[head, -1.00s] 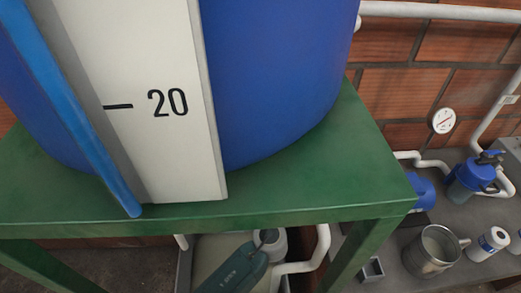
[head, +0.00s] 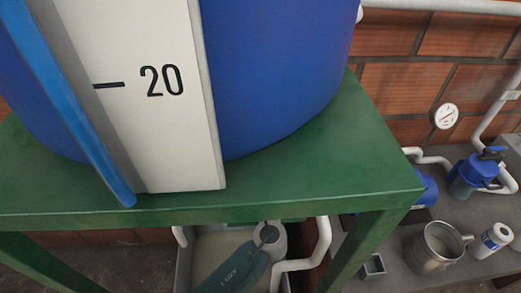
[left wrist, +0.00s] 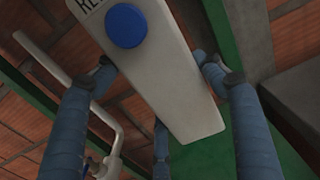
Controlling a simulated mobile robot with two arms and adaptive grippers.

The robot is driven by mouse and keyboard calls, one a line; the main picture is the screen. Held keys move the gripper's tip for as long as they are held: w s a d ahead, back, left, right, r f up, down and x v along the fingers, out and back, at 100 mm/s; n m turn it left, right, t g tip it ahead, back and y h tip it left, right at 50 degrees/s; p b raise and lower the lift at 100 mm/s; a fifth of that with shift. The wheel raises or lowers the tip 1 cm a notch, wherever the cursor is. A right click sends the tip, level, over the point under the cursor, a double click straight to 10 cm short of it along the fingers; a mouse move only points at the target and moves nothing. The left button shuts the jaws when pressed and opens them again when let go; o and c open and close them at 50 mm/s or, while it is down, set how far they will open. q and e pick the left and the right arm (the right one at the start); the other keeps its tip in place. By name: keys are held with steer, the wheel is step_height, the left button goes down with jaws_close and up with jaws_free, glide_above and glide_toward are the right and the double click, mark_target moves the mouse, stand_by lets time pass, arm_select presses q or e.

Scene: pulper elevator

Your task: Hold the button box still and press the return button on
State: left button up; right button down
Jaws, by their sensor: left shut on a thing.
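A pale grey button box (left wrist: 175,85) hangs tilted across the left wrist view. It has a round blue button (left wrist: 126,26) near its upper end and a partly cut-off label starting with "RE". My left gripper (left wrist: 165,75) is shut on the box, with a blue-grey finger at each long side. I cannot make out in the left wrist view whether the button is pressed. I cannot make out the box or the left gripper in the head view. My right gripper is not in view.
A green stand (head: 300,175) carries a large blue tank (head: 275,70) with a white level scale (head: 160,130) marked 20. White pipes (head: 322,245) run below. At right, a metal pot (head: 432,250) and a white bottle (head: 490,240) stand on a grey surface before a brick wall.

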arm_select(q)
steer(key=shift+f+b, duration=6.1)
steer(key=shift+f, duration=1.35)
stand_by(0.6)
